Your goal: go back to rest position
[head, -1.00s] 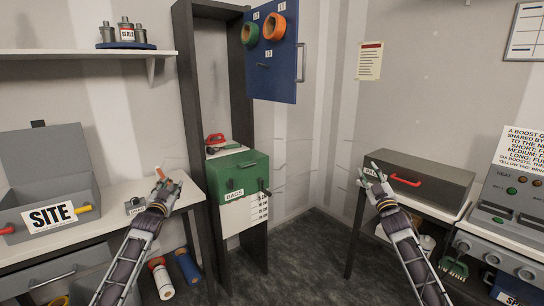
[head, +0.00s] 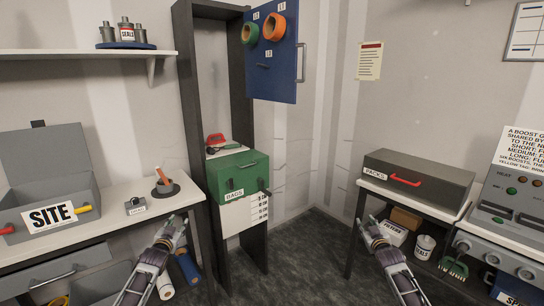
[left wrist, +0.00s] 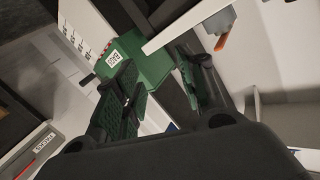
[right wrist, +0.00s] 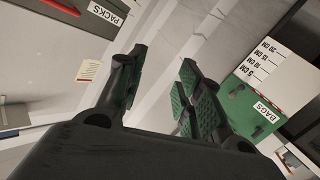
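My left gripper (head: 172,230) is low in front of the left bench's right end. In the left wrist view its fingers (left wrist: 160,88) are spread apart with nothing between them. My right gripper (head: 373,232) is low in front of the right bench's left edge, below the dark PACKS case (head: 418,179). In the right wrist view its fingers (right wrist: 158,85) are apart and empty. Both arms come in from the bottom of the head view.
An orange stick stands in a dark holder (head: 166,187) on the left bench, near the SITE box (head: 52,217). A green BAGS box (head: 238,175) sits in the tall rack. A blue panel (head: 273,55) hangs above. The floor between the benches is clear.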

